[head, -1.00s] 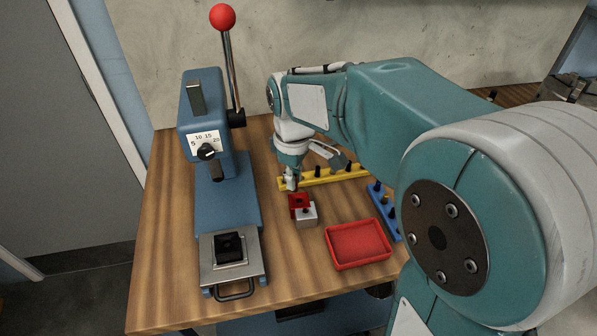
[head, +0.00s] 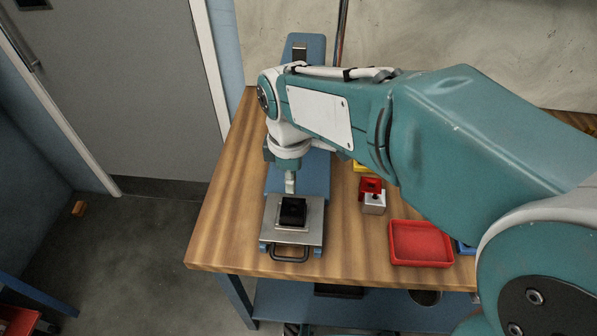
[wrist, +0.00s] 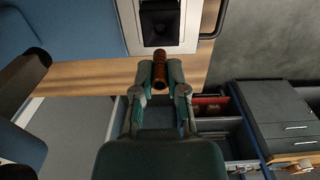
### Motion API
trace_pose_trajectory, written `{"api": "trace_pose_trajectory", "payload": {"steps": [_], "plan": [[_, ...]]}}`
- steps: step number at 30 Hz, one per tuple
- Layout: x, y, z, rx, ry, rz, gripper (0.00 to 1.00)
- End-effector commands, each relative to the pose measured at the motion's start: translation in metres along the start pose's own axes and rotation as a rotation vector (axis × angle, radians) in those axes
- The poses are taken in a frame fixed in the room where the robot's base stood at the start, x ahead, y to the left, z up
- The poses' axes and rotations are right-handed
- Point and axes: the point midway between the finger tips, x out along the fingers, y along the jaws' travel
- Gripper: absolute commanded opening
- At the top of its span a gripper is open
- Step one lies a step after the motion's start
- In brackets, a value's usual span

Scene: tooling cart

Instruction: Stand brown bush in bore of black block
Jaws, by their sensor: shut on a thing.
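The brown bush (wrist: 160,70) is held between the fingertips of my gripper (wrist: 160,77) in the wrist view. The black block (wrist: 160,22) lies just beyond it on a light metal plate, its dark bore facing the camera. The bush is apart from the bore in the picture; its height over the block is hard to judge. In the head view my gripper (head: 290,184) points down just behind the black block (head: 292,212), which sits on the press's metal plate (head: 310,236). I cannot make out the bush in the head view.
The blue press column (head: 308,45) stands behind my wrist, largely hidden by my arm. To the right are a red piece (head: 371,186) on a silver block (head: 374,204) and a red tray (head: 420,243). Wood between plate and tray is clear.

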Motion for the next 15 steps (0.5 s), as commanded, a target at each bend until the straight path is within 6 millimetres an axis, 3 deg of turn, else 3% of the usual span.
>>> {"api": "trace_pose_trajectory", "payload": {"steps": [15], "plan": [[0.039, 0.0, 0.0, 0.003, -0.001, -0.001, 0.0]]}}
